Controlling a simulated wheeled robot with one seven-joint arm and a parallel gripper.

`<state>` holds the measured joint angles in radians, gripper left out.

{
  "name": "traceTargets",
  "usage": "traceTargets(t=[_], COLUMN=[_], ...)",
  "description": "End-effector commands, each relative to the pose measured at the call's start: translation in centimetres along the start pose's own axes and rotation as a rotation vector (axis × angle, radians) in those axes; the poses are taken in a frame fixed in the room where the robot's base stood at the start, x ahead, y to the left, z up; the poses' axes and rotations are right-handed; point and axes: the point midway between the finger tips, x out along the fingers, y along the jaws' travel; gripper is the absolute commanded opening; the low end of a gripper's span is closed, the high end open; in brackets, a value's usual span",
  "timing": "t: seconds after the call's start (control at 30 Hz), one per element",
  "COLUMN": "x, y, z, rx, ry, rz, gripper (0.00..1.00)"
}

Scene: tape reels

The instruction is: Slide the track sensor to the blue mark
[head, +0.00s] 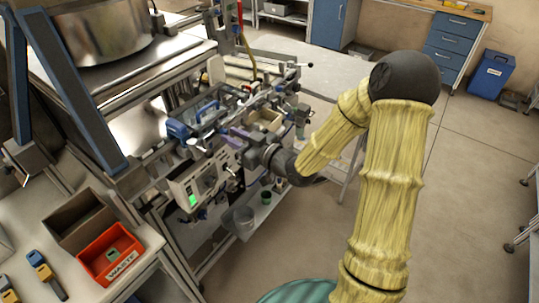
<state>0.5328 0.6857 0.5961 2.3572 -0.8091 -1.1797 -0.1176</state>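My arm reaches in from the right, and my gripper (246,151) is at the front of a crowded machine (200,165). The wrist and nearby parts hide most of the fingers, so I cannot tell whether they are open or closed on something. A small purplish part (238,134) shows just above the gripper; I cannot tell whether it is the track sensor. A blue bracket-like part (190,124) sits on the machine left of the gripper. I cannot make out a distinct blue mark or the track at this size.
A control panel with a green screen (194,200) is below left of the gripper. A red waste bin (110,254) and a brown box (85,219) are at the lower left. The floor at right is open.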

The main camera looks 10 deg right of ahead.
Motion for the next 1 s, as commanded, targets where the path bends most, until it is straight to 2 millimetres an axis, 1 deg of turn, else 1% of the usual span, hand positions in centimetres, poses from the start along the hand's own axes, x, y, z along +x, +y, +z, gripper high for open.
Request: traceTargets(t=[0.03, 0.1, 0.4, 0.67, 1.0], x=[-1.1, -2.5, -8.5, -11.0, -12.7], y=[0.1, 0.1, 0.1, 0.1, 0.3], z=[0.2, 0.2, 0.2, 0.5, 0.3], rx=[-0.003, -0.002, -0.002, -0.008, -0.008], ry=[-0.001, -0.001, -0.001, 0.0, 0.01], rz=[0.004, 0.004, 0.006, 0.004, 0.003], gripper=[0.24, 0.24, 0.24, 0.24, 0.24])
